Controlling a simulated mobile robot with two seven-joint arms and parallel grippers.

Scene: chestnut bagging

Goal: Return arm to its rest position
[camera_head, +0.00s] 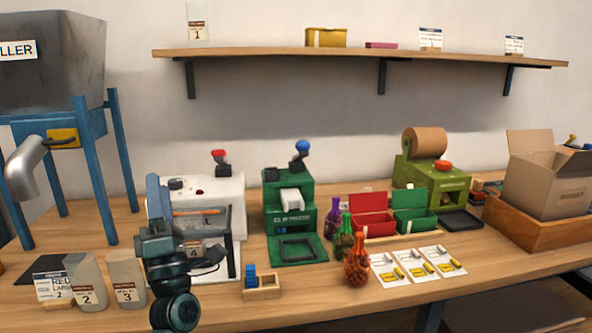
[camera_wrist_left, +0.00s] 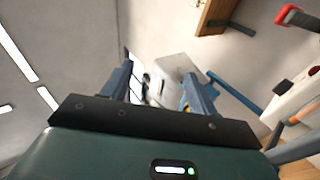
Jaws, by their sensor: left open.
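My left arm (camera_head: 175,285) stands upright at the front of the bench, left of centre in the head view. Its left gripper (camera_head: 158,190) points up in front of the white machine (camera_head: 225,188) and partly hides it. In the left wrist view the two fingers of the left gripper (camera_wrist_left: 158,75) are spread apart, with nothing between them. That view looks past the fingers at the wall and ceiling lights. My right gripper is not in view.
Labelled containers (camera_head: 126,277) stand close left of the arm. A small wooden holder with blue pieces (camera_head: 262,285) is to its right. A green press (camera_head: 290,215), several filled bags (camera_head: 357,262), cards (camera_head: 415,264) and a cardboard box (camera_head: 545,178) stand further right. A shelf (camera_head: 350,54) spans above.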

